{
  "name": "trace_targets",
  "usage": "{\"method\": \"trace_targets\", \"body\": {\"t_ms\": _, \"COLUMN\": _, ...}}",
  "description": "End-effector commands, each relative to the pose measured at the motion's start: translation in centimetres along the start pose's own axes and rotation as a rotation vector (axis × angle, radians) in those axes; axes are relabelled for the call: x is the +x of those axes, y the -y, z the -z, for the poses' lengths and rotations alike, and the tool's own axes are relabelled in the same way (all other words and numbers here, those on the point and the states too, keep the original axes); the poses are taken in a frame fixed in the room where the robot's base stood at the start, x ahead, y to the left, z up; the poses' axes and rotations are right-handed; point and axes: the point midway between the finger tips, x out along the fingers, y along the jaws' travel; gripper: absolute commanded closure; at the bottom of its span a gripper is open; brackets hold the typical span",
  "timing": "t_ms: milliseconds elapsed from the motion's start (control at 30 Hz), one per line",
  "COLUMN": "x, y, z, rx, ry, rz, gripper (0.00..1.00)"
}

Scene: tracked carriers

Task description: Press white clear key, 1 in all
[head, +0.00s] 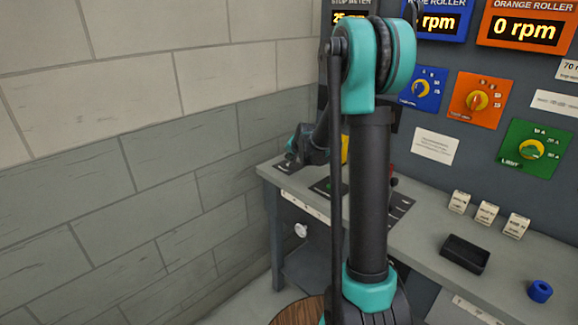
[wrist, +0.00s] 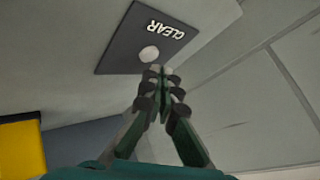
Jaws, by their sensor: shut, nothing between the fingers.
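The white clear key (wrist: 149,54) is a small round button on a dark plate (wrist: 122,50) lettered CLEAR, near the bench edge in the wrist view. My gripper (wrist: 159,71) is shut and empty, its fingertips over the lower edge of the plate, just below and right of the key in the picture. The key is not covered by the fingers there. Whether the tips touch the plate cannot be told. In the head view, my gripper (head: 291,160) is at the bench's far left end, close to the wall, and the key itself cannot be made out.
A yellow block (wrist: 20,145) shows at the lower left of the wrist view. The grey bench (head: 425,232) carries a black tray (head: 465,254), a blue ring (head: 540,291) and several white labelled blocks (head: 487,213). The block wall (head: 130,160) stands close on the left. Dials and displays fill the back panel.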

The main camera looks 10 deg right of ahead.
Motion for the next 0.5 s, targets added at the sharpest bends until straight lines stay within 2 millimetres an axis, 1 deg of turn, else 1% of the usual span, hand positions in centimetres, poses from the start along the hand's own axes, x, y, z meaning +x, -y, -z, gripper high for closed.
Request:
{"method": "trace_targets", "body": {"t_ms": 200, "x": 0.46, "y": -0.33, "z": -0.33, "rx": 0.000, "ry": 0.000, "rz": 0.000, "gripper": 1.00}}
{"method": "trace_targets", "body": {"t_ms": 500, "x": 0.46, "y": -0.34, "z": -0.35, "rx": 0.000, "ry": 0.000, "rz": 0.000, "gripper": 1.00}}
